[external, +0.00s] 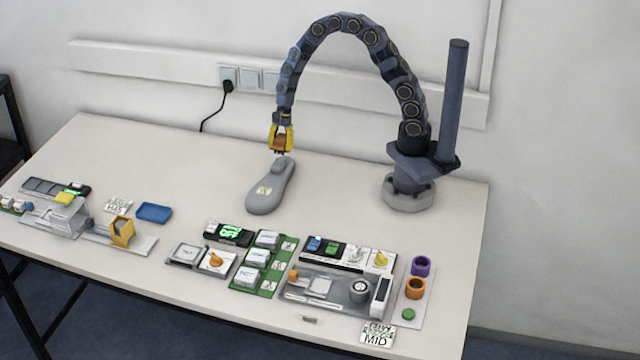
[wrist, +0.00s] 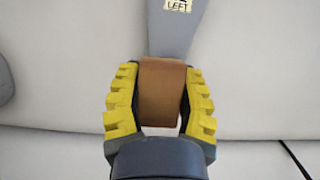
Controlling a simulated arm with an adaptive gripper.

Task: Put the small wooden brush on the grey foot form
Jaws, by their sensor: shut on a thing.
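My gripper (external: 282,147) has yellow fingers and points down above the back end of the grey foot form. It is shut on the small wooden brush (wrist: 162,90), whose brown block shows between the fingers in the wrist view. Something white shows beside the block near the palm. The grey foot form (external: 268,192) lies on the table with a pale label on top. In the wrist view the form (wrist: 174,35) lies beyond the brush, and its label reads "LEFT". The brush looks close above the form's far end; I cannot tell whether they touch.
A station with green pads (external: 262,262) and a grey machine (external: 335,288) stand at the front. Purple and orange rings (external: 416,288) sit at right. The table around the form is clear.

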